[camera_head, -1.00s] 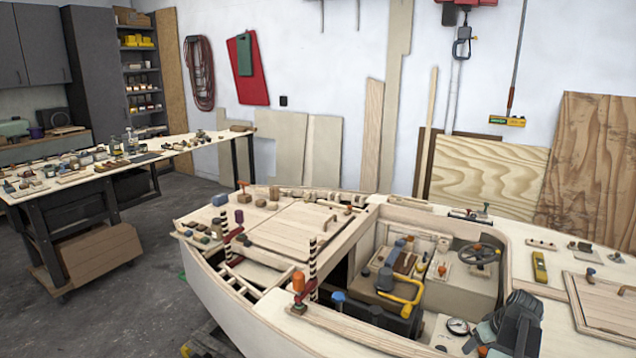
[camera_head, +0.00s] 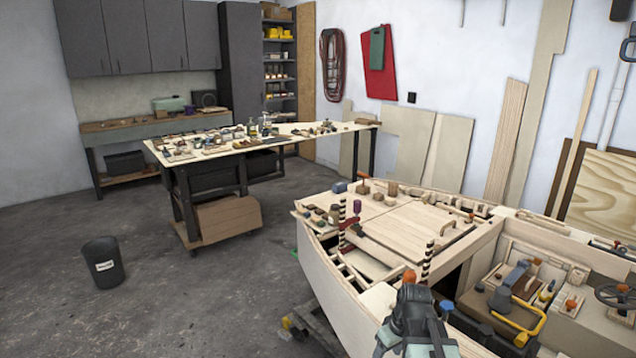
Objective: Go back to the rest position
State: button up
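My gripper (camera_head: 410,315), at the end of my dark grey and teal arm, shows at the bottom edge, right of the middle. It is in front of the near edge of the plywood hull (camera_head: 332,300). I see it from behind, so its fingertips are hidden and I cannot tell whether it is open, shut or holding something. An orange-topped part (camera_head: 409,278) shows just behind it.
The hull's deck carries a hatch panel (camera_head: 410,232), striped posts and small parts. A yellow handle (camera_head: 522,325) stands in the cockpit. A long workbench (camera_head: 290,127) is behind. A dark bin (camera_head: 103,262) stands on open floor at left.

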jog(key=s+a+m+g+h, duration=0.1)
jog(key=s+a+m+g, duration=0.1)
jog(key=s+a+m, duration=0.3)
jog(key=shift+s+a+f, duration=0.15)
jog(key=shift+s+f, duration=0.15)
jog(key=shift+s, duration=0.45)
